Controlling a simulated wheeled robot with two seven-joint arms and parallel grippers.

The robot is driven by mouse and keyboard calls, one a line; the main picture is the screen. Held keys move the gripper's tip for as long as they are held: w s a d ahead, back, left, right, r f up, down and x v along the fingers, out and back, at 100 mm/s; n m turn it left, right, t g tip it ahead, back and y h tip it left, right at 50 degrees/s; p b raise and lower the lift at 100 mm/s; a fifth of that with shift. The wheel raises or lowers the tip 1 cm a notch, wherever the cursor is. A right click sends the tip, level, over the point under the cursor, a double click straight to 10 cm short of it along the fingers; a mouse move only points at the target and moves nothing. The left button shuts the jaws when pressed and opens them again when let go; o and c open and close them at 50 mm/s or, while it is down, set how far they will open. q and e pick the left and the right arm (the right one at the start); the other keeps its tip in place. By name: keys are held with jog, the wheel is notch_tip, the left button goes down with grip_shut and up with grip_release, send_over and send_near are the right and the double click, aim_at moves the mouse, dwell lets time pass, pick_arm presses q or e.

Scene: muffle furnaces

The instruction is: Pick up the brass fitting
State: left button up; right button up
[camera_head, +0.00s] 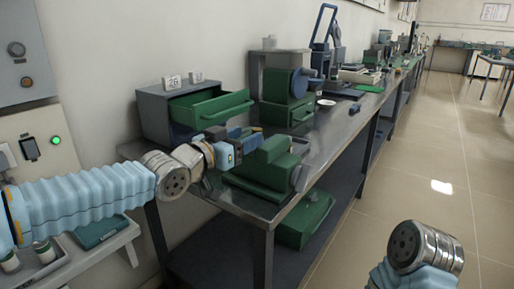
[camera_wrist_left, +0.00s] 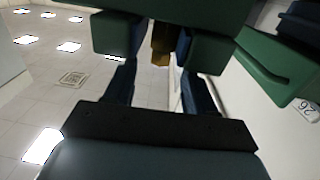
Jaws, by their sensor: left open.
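The brass fitting (camera_wrist_left: 161,44) shows in the left wrist view at the top middle, below a dark green overhang. My left gripper (camera_wrist_left: 160,62) is open, with its dark blue fingers on either side of the fitting; I cannot tell whether they touch it. In the head view my left gripper (camera_head: 244,142) is over the bench at a green vise-like machine (camera_head: 268,165). The fitting is mostly hidden there behind the gripper. My right gripper is not in view; only part of my right arm shows at the lower right.
A grey cabinet (camera_head: 155,113) with an open green drawer (camera_head: 213,108) stands close behind the left gripper. A green machine (camera_head: 286,88) stands farther along the steel bench (camera_head: 341,122). The floor (camera_head: 400,170) to the right is clear.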

aim_at(253, 132)
pick_arm(q)
jog(key=shift+w+d, duration=0.45)
jog(key=shift+w, duration=0.05)
jog(key=shift+x, duration=2.1)
jog(key=shift+a, duration=0.1)
grip_shut()
